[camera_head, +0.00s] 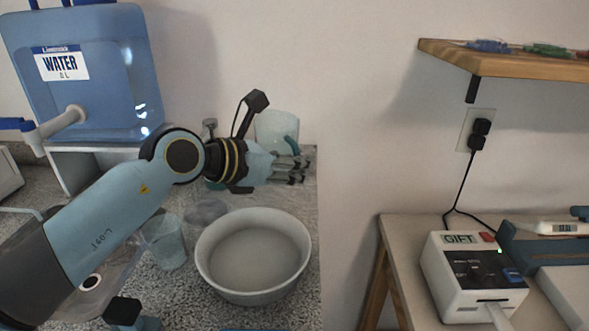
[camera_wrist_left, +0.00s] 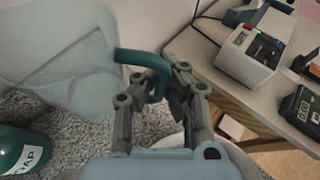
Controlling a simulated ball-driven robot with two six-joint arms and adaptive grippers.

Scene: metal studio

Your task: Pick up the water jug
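The water jug (camera_head: 277,127) is a translucent pitcher with a teal handle, standing upright at the back of the counter by the wall. My left gripper (camera_head: 290,168) is in front of it, at its handle. In the left wrist view, the jug (camera_wrist_left: 60,65) fills the upper left, and its teal handle (camera_wrist_left: 143,60) reaches in between the fingers of my left gripper (camera_wrist_left: 162,88). The fingers look apart around the handle; whether they touch it is not clear. The jug's lower part is hidden behind the gripper in the head view.
A large blue water tank (camera_head: 100,100) with a tap stands at the back left. A white basin (camera_head: 254,255) and a clear cup (camera_head: 165,242) stand in front of the gripper. A teal soap bottle (camera_wrist_left: 20,150) is nearby. A side table with a white gift machine (camera_head: 470,278) stands right.

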